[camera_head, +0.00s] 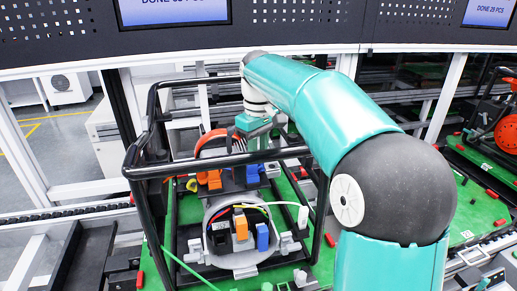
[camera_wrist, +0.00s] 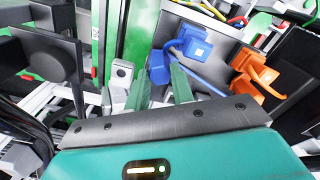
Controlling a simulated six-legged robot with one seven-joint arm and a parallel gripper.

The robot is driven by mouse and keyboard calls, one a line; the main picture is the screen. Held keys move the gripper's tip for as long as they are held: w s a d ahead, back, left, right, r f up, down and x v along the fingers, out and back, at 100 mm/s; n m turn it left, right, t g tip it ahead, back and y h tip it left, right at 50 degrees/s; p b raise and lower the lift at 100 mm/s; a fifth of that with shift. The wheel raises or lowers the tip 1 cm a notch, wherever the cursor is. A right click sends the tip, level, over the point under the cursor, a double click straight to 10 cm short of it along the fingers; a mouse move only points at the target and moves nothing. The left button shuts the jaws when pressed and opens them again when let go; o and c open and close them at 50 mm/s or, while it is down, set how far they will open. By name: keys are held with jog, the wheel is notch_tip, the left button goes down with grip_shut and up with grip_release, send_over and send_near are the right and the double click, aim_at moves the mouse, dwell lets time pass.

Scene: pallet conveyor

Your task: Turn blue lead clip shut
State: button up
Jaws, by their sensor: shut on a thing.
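The blue lead clip (camera_wrist: 193,43) sits on a grey panel in the wrist view, with a blue lever part (camera_wrist: 159,67) reaching left towards my fingers. My gripper (camera_wrist: 160,82) has its two green fingers close around that lever, shut on it. In the head view the blue clip (camera_head: 254,174) shows inside the black tube frame, below my gripper (camera_head: 256,135). The fingertips are hard to make out there. An orange clip (camera_wrist: 255,74) is to the right of the blue one, and it also shows in the head view (camera_head: 211,180).
A black tube frame (camera_head: 140,171) surrounds the machine on a green pallet (camera_head: 178,225). A round grey housing (camera_head: 239,262) with coloured wires and connectors is in front. Another pallet with an orange machine (camera_head: 507,133) stands at right. Dark screens panel hangs above.

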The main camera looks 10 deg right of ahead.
jog(key=o, duration=1)
notch_tip(320, 180, up, 14)
jog(key=shift+f, duration=0.1)
jog(key=shift+s, duration=0.1)
